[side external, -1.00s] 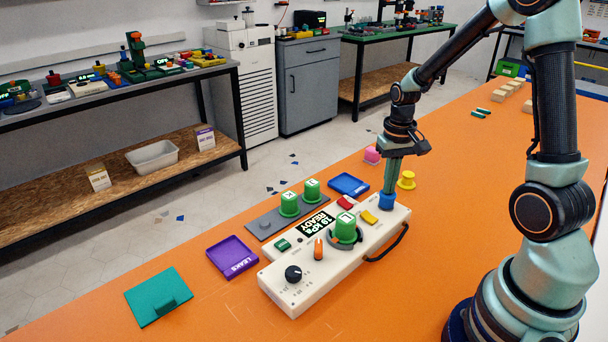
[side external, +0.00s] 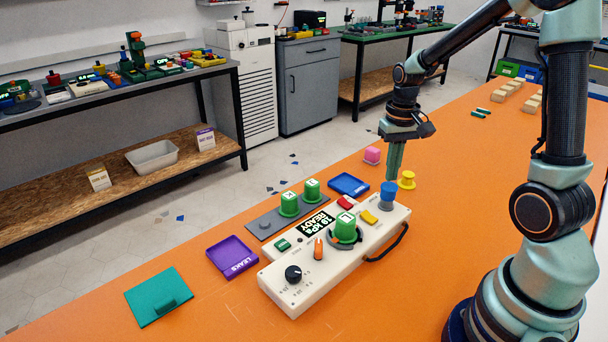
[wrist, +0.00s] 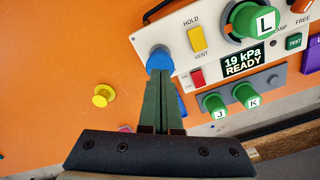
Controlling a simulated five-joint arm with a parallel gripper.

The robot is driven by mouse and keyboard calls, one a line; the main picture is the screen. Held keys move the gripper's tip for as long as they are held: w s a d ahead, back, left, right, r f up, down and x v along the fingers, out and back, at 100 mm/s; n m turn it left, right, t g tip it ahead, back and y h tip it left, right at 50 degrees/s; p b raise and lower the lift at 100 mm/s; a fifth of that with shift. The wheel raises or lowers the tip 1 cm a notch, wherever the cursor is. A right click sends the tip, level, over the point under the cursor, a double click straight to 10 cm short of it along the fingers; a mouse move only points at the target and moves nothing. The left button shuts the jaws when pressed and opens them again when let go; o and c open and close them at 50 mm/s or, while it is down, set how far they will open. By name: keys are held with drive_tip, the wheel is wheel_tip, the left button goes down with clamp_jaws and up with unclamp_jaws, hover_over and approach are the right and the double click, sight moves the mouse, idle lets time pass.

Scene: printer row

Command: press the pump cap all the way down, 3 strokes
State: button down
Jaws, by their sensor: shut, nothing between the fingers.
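The blue pump cap (side external: 388,195) stands raised on its stem at the far end of the cream console (side external: 290,290). My gripper (side external: 394,180) is shut and empty, its green fingers pointing down just above the cap; I cannot tell if they touch it. In the wrist view the cap (wrist: 160,60) shows just beyond the closed fingertips (wrist: 161,75), which hide its near edge. The console display (wrist: 243,62) reads 19 kPa READY.
A green cap L (side external: 345,227), yellow rocker (side external: 368,217) and red rocker (side external: 346,202) are on the console. Green caps J and K stand on a grey strip behind. A yellow knob (side external: 406,180) and blue tray (side external: 349,185) lie nearby.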

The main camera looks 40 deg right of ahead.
sight(390, 186)
drive_tip(key=shift+f, duration=0.1)
idle(0.5)
drive_tip(key=shift+f, duration=1.85)
drive_tip(key=shift+r, duration=1.95)
wheel_tip(390, 186, up, 6)
